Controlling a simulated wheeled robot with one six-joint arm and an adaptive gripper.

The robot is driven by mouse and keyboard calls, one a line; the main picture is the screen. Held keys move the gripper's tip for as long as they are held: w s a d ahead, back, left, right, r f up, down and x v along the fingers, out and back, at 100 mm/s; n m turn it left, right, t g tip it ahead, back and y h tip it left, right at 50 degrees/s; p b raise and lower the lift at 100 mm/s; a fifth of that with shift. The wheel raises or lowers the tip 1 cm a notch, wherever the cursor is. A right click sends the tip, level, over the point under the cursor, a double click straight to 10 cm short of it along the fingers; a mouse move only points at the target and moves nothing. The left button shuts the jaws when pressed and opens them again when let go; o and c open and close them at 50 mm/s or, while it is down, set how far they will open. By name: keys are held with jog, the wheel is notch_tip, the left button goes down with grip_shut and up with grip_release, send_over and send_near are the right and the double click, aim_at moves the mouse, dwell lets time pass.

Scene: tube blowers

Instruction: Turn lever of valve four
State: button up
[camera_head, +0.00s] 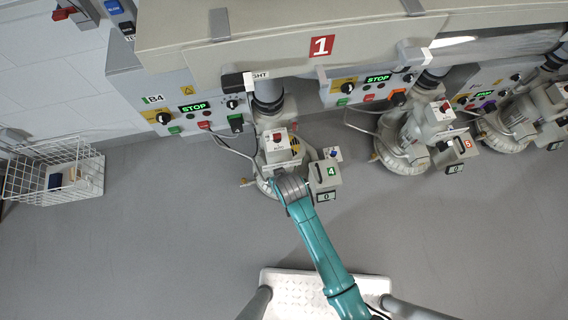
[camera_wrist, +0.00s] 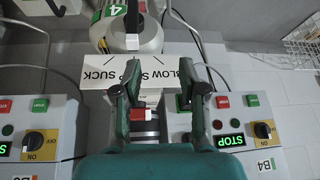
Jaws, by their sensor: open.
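Valve four's unit (camera_head: 332,172), marked with a green 4, stands below the centre of the head view. In the wrist view a white plate reading BLOW, STOP and SUCK (camera_wrist: 100,73) lies beyond my gripper (camera_wrist: 154,88). A dark bar with a white end (camera_wrist: 132,22), which looks like the lever, points towards this plate near the green 4. My gripper is open, its two fingers apart with nothing held between them. A small red and white piece (camera_wrist: 139,113) shows between the fingers, lower down. Contact cannot be told. In the head view my arm hides my fingertips.
The B4 control panel (camera_head: 190,108) with a green STOP display is behind the unit. Other blower units, one marked 5 (camera_head: 467,144), stand to the right. A white wire basket (camera_head: 55,170) is at the left. Grey floor (camera_head: 150,250) is free at front left.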

jog(key=shift+m+g+h, duration=0.3)
jog(key=shift+m+h, duration=0.4)
jog(key=w+f, duration=0.1)
jog(key=f, duration=0.2)
jog(key=w+d+f, duration=0.1)
jog(key=f, duration=0.2)
jog(key=w+d+f, duration=0.1)
jog(key=f, duration=0.3)
jog(key=shift+w, duration=0.4)
jog(key=shift+r, duration=0.1)
grip_shut()
